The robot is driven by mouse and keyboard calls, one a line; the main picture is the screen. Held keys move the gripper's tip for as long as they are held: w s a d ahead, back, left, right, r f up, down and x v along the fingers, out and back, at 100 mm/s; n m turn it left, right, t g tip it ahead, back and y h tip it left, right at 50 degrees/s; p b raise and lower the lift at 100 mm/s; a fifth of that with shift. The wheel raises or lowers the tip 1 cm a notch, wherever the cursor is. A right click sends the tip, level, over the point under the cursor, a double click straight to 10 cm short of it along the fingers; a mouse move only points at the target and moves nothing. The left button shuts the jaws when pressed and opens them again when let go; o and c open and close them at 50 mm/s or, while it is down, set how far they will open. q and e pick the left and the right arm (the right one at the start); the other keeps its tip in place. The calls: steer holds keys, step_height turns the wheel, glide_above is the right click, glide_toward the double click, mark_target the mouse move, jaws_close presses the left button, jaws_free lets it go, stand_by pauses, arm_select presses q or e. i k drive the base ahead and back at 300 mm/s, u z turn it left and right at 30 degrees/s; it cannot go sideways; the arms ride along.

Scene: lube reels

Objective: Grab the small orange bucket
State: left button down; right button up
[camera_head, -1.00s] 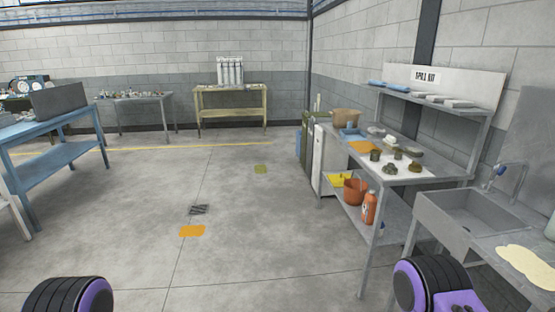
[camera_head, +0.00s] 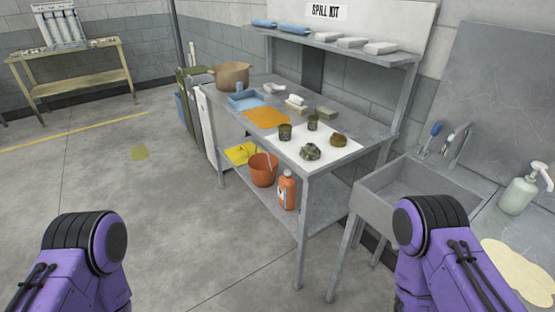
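The small orange bucket (camera_head: 263,172) stands upright on the lower shelf of the grey metal workbench (camera_head: 304,200). A thin handle or stick shows at its rim. An orange bottle (camera_head: 286,191) stands just to its right, and a yellow item (camera_head: 240,153) lies behind it to the left. Parts of my two purple arms show at the lower left and lower right, well apart from the bucket. Neither of my grippers is in view.
A bench front leg stands right of the bottle. A grey sink (camera_head: 400,187) adjoins the bench on the right. The bench top holds a tan pot (camera_head: 231,75), a blue tray (camera_head: 246,100) and small tins.

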mark_target(262, 166)
steer(key=u, duration=1.1)
steer(key=i, duration=2.95)
steer(key=z, duration=3.55)
